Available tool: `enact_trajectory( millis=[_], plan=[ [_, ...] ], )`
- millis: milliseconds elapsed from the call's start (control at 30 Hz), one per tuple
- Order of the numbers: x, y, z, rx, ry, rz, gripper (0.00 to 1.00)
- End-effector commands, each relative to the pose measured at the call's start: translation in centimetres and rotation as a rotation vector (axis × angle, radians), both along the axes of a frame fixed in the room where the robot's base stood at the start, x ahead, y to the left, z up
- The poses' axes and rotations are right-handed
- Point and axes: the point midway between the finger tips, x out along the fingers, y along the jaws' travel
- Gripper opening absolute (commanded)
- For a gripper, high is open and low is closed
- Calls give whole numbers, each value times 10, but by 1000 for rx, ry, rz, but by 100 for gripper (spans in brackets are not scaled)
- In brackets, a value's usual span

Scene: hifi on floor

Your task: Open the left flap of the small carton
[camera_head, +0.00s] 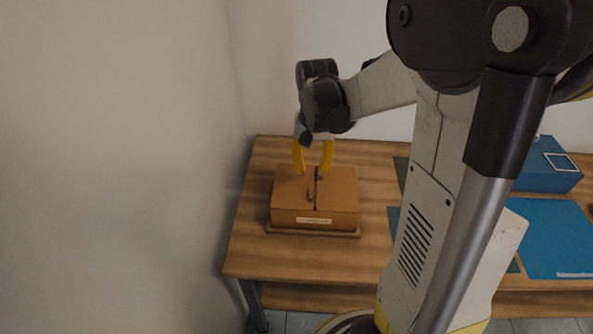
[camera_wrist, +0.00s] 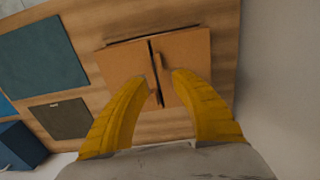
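The small carton (camera_head: 314,205) is a brown box with a pale label on its front, on the wooden table. Its left flap (camera_head: 290,187) and right flap (camera_head: 340,188) both lie flat, with a dark slit between them. A small upright tab stands by the slit on each flap. My gripper (camera_head: 313,166) has yellow fingers spread apart, pointing down over the back of the carton top, with nothing held. In the wrist view the carton (camera_wrist: 190,60) lies beyond the open fingers (camera_wrist: 161,76). I cannot tell whether a fingertip touches it.
The carton sits on a thin base (camera_head: 290,232) on the table (camera_head: 270,262). A blue box (camera_head: 548,172) and a blue mat (camera_head: 548,235) lie to the right. A wall (camera_head: 120,170) is close on the left. My arm hides the table's middle.

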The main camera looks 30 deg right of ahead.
Motion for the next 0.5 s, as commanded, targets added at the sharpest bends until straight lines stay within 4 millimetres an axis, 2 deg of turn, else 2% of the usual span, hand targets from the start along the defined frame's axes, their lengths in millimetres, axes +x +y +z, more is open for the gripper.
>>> enact_trajectory(
  millis=[300,500],
  plan=[
    [0,0,-64,-1,-1,1,29],
    [0,0,-93,0,-2,2,29]
  ],
)
